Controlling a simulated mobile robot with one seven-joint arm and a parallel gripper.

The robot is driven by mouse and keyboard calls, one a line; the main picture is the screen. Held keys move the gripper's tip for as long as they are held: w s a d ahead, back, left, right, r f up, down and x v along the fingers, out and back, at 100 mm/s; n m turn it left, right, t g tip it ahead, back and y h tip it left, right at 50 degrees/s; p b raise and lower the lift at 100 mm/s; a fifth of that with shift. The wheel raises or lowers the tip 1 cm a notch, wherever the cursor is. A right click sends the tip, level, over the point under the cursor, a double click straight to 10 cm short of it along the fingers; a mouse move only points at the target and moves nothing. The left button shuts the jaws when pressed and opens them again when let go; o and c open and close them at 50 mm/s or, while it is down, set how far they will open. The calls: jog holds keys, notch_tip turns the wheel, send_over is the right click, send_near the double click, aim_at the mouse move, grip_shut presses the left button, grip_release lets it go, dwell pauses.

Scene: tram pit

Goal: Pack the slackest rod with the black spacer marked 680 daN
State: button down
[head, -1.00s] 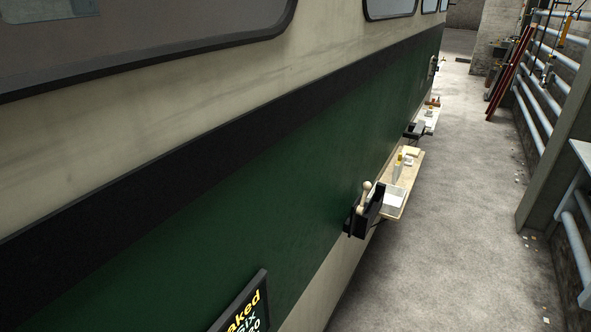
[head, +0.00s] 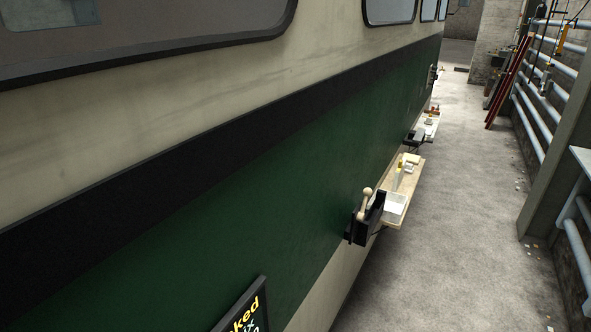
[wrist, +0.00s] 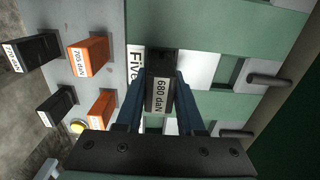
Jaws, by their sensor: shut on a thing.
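My gripper (wrist: 160,108) shows in the wrist view, its blue fingers shut on a black spacer (wrist: 160,78) with a white label reading 680 daN. The spacer sits between the fingertips, in front of a white and green panel; I cannot tell whether it touches anything behind it. Orange spacers (wrist: 89,57) and black spacers (wrist: 40,52) stand on a grey surface (wrist: 68,20) at the left. No rod can be made out for certain. My gripper is outside the head view.
Dark handles (wrist: 270,80) stick out at the right of the wrist view. A yellow button (wrist: 77,127) is at lower left. In the head view, a wooden shelf (head: 413,178) and a black box (head: 367,222) jut from the green tram side (head: 240,190).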

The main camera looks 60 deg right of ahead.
jog(key=shift+f, duration=0.3)
jog(key=shift+c, duration=2.2)
grip_release()
notch_tip(320, 180, up, 13)
jog(key=b, duration=0.1)
jog(key=shift+b, duration=0.3)
